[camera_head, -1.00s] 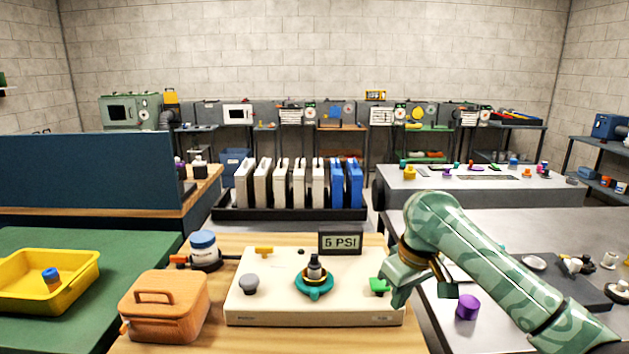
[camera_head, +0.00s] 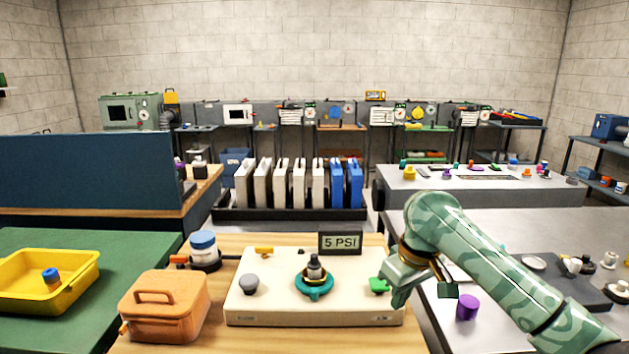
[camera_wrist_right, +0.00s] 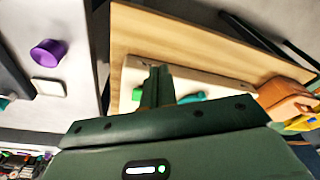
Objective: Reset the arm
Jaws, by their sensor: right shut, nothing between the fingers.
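My right arm (camera_head: 490,260) reaches in from the right in the head view, patterned in light and dark green. Its gripper (camera_head: 402,298) points down by the right end of a cream box-shaped device (camera_head: 320,308), close to a green knob (camera_head: 379,285). My left gripper is not in view.
The device also bears a grey knob (camera_head: 249,284), a teal ring fitting (camera_head: 314,288) and a "5 PSI" display (camera_head: 340,241). An orange case (camera_head: 165,305) and a white jar with a blue lid (camera_head: 204,249) stand left of it. A purple cylinder (camera_head: 467,307) stands on the grey table at right.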

